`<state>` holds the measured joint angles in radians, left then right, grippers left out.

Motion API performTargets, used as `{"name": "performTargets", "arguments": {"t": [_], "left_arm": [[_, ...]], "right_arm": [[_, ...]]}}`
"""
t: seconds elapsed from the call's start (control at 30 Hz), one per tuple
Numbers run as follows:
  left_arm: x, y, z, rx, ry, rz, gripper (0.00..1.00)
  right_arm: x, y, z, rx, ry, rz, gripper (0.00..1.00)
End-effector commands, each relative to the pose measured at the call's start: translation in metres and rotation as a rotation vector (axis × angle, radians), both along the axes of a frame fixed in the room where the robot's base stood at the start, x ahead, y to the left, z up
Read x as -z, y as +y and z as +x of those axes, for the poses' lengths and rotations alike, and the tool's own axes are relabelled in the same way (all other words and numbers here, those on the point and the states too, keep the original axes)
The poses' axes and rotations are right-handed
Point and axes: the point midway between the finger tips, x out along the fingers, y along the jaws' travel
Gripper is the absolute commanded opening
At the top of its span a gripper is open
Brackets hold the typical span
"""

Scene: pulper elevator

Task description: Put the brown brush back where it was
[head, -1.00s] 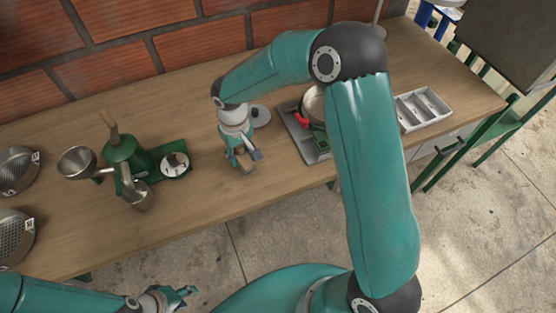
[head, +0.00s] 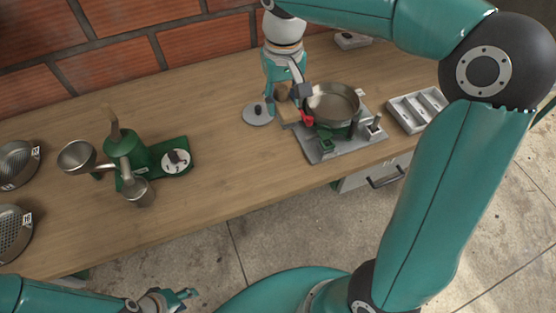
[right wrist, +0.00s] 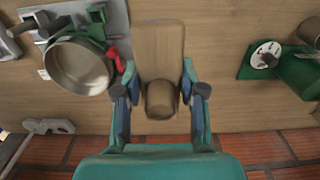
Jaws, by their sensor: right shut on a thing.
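My right gripper (head: 283,96) is shut on the brown brush (right wrist: 162,45). In the right wrist view its fingers (right wrist: 159,84) close from both sides on the brush's narrower part, and the broad flat part sticks out beyond the fingertips. In the head view the brush (head: 281,93) is small and partly hidden by the gripper, near the pan's left side. I cannot tell whether it touches the table. My left gripper (head: 172,298) is low at the bottom edge of the head view, away from the table, too small to judge its opening.
A metal pan (head: 332,103) with a red part stands on a grey tray (head: 357,146) just right of the brush. A grey lid (head: 257,115) lies to the left. A divided tray (head: 418,110) is at right.

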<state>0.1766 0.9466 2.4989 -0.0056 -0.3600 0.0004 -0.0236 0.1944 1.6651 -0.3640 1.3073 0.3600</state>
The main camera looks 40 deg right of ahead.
Motion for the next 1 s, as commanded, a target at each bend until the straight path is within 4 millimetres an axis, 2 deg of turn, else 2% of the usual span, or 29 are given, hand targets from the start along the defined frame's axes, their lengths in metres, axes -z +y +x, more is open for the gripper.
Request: {"name": "performTargets", "arguments": {"t": [0.17, 0.5, 0.6, 0.87, 1.0], "left_arm": [[0.002, 0.0, 0.0, 0.0, 0.0, 0.0, 0.4], [0.003, 0.0, 0.0, 0.0, 0.0, 0.0, 0.4], [0.003, 0.0, 0.0, 0.0, 0.0, 0.0, 0.4], [0.003, 0.0, 0.0, 0.0, 0.0, 0.0, 0.4], [0.003, 0.0, 0.0, 0.0, 0.0, 0.0, 0.4]], "right_arm": [[0.032, -0.001, -0.003, 0.002, 0.009, 0.0, 0.02], [0.121, -0.001, -0.003, 0.002, 0.009, 0.001, 0.02], [0.138, -0.001, -0.003, 0.001, 0.006, 0.001, 0.02], [0.158, 0.0, -0.002, 0.001, 0.004, 0.001, 0.02], [0.179, -0.001, -0.002, 0.001, 0.006, 0.0, 0.02]]}}
